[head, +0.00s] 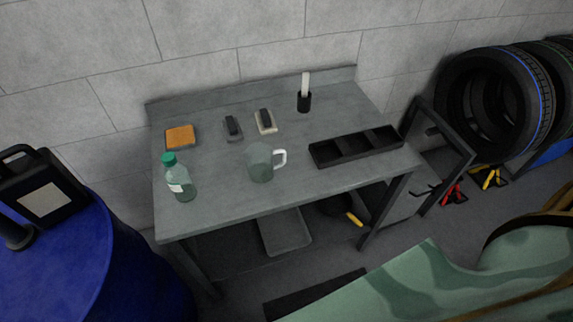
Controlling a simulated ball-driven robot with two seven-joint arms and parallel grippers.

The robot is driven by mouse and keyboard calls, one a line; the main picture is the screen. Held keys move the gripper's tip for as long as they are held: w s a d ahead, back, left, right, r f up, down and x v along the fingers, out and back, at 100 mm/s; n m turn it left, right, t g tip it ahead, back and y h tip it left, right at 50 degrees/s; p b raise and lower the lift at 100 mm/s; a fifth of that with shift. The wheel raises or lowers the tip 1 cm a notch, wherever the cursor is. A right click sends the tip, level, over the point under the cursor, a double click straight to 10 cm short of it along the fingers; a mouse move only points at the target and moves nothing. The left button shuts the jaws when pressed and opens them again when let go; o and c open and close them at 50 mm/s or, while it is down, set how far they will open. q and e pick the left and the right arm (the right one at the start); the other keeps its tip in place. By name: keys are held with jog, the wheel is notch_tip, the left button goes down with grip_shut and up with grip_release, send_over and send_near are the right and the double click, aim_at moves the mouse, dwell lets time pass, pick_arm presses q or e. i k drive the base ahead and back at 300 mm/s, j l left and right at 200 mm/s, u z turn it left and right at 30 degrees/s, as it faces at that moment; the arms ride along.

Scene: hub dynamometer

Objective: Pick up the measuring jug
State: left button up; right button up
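The measuring jug (260,163) is a clear, greenish-grey vessel with a white handle on its right side. It stands upright near the middle of the grey metal table (225,200), towards the front edge. Nothing touches it. Neither of my grippers shows in the head view.
A green-capped bottle (179,179) stands left of the jug; a black compartment tray (355,147) lies right. Behind are an orange sponge-like block (180,138), two brushes or blocks (265,121) and a black holder (304,101). A blue drum (100,270) is front left; tyres (497,100) stand right.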

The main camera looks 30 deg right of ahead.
aim_at(259, 158)
jog(key=j+z, duration=0.2)
jog(key=z, duration=0.25)
jog(key=j+z, duration=0.15)
jog(key=z, duration=0.3)
jog(key=k+j+z, duration=0.1)
jog(key=z, duration=0.4)
jog(key=j+z, duration=0.2)
jog(key=z, duration=0.25)
jog(key=k+j, duration=0.15)
jog(key=i+l, duration=0.1)
jog(key=i, duration=0.35)
